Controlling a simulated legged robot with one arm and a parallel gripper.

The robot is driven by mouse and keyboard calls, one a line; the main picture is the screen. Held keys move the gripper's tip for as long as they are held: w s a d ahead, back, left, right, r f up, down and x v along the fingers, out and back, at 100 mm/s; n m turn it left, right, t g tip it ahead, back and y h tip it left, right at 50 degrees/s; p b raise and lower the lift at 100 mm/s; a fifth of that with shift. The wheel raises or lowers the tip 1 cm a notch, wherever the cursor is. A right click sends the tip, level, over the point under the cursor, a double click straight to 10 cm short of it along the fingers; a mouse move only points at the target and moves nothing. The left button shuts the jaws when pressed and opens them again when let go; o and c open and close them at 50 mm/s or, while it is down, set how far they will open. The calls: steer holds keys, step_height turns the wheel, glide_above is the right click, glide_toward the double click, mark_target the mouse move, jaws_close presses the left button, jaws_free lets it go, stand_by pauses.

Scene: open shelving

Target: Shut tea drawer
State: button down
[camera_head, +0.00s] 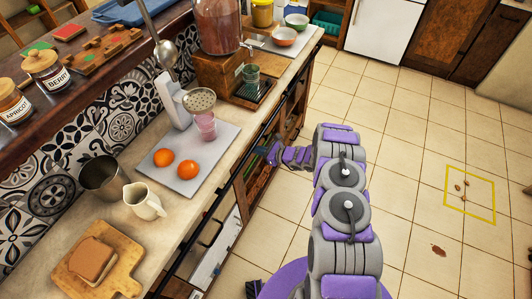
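My gripper (272,154) is at the front edge of the counter, near the middle of the picture. It is small and dark against the counter front, and I cannot tell whether its fingers are open or shut. The wooden cabinet front (246,192) under the counter lies just below and beside it. Whether the gripper touches the front is unclear. No drawer is clearly marked as the tea drawer; the steep view and my arm hide much of the cabinet front. A wooden box (216,82) with a dispenser on it stands on the counter.
The counter holds a white board (186,172) with oranges and a pink glass (206,125), a cream jug (146,202), a metal cup (102,178) and a bread board (128,262). A dark rail (207,212) runs along its front. Tiled floor (420,150) at right is mostly free.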

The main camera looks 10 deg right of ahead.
steer(key=shift+w+a+r, duration=0.15)
steer(key=shift+r, duration=0.1)
steer(key=f+p+v, duration=0.1)
steer(key=p+v, duration=0.2)
steer(key=v, duration=1)
steer(key=shift+s+d+f, duration=0.2)
steer(key=shift+s+d, duration=0.25)
steer(key=shift+d, duration=0.05)
